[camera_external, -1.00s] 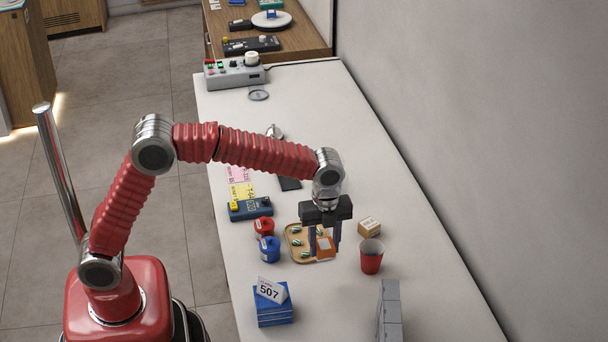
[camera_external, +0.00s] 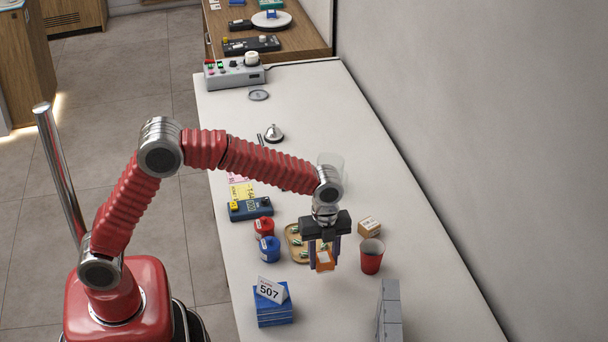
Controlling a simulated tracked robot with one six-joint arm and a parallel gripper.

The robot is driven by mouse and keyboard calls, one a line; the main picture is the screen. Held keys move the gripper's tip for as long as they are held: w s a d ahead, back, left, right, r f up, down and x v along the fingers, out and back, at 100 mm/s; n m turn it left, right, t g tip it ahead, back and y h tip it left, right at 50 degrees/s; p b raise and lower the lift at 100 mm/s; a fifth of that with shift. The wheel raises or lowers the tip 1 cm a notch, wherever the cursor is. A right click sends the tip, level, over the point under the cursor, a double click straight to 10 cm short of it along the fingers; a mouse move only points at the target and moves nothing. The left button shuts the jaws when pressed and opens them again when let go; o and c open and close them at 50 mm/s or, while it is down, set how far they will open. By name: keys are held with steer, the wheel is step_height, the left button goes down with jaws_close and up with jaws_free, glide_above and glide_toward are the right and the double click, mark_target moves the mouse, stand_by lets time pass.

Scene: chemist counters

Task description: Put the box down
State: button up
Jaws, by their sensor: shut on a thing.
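A small orange box (camera_external: 324,261) with a pale face is between the fingers of my gripper (camera_external: 323,252), which is shut on it. The box is at the lower right edge of a tan tray (camera_external: 290,240) that holds small green items. My gripper partly covers the tray. I cannot tell whether the box touches the counter or hangs just above it.
Red (camera_external: 263,228) and blue (camera_external: 269,249) rolls are left of the tray. Blue boxes (camera_external: 274,311) with a 507 card and a grey block (camera_external: 389,312) stand in front. Counter (camera_external: 335,295) between them is clear.

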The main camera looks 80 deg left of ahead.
mark_target(323, 279)
steer(key=shift+f, duration=2.5)
steer(key=shift+f, duration=0.1)
steer(key=o, duration=1.1)
step_height(323, 279, up, 12)
